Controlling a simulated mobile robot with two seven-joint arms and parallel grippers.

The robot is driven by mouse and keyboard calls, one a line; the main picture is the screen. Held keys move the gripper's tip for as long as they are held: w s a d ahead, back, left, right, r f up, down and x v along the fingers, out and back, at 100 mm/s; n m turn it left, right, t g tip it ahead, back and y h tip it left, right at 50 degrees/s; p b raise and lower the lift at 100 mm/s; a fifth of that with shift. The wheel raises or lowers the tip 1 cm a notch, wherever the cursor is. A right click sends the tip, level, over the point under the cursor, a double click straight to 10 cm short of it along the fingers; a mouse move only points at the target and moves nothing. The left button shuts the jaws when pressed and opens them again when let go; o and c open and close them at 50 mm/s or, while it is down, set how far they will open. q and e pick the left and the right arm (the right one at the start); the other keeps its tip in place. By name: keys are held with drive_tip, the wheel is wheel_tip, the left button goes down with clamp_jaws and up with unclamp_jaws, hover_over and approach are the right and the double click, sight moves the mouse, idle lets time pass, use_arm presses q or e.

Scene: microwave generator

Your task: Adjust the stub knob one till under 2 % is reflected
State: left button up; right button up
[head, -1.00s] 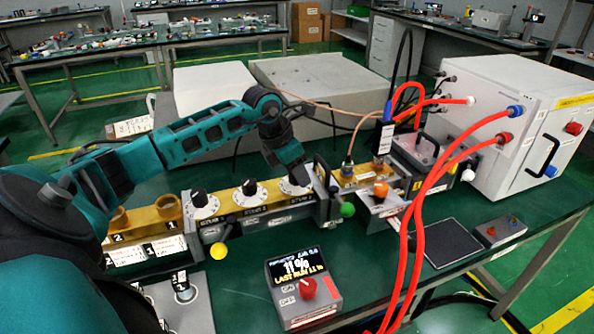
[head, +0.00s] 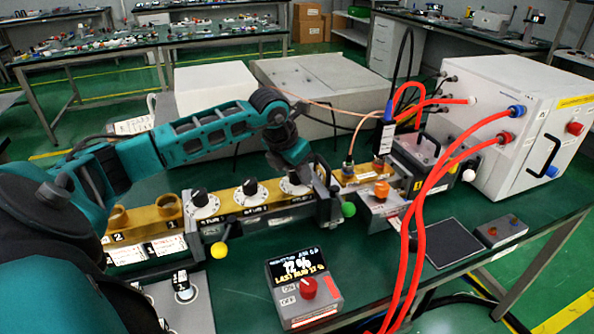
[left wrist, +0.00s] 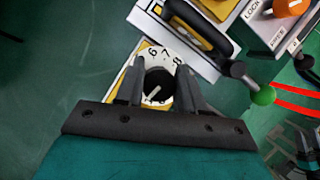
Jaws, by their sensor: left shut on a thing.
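Three black knobs on white dials stand in a row on the brass-topped waveguide. My left gripper (head: 291,172) reaches down over the right-hand one, whose white dial (head: 296,189) shows beneath it. In the left wrist view my left gripper (left wrist: 158,80) is shut on that black knob (left wrist: 158,91), a finger on each side. Its dial shows 6, 7 and 8 along the far rim. The middle knob (head: 250,187) and left knob (head: 200,198) are free. The meter (head: 303,290) reads 12 % in large white digits, with a yellow line below.
A black-handled clamp with a green ball (head: 348,209) stands right beside the gripped knob. A yellow ball lever (head: 219,250) is at the front left. Red hoses (head: 420,235) hang from the white cabinet (head: 535,125). A dark pad (head: 452,242) lies at the right.

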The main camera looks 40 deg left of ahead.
use_arm(q)
drive_tip(key=shift+w+r, duration=0.1)
drive_tip(key=o, duration=1)
drive_tip(key=v, duration=1.3)
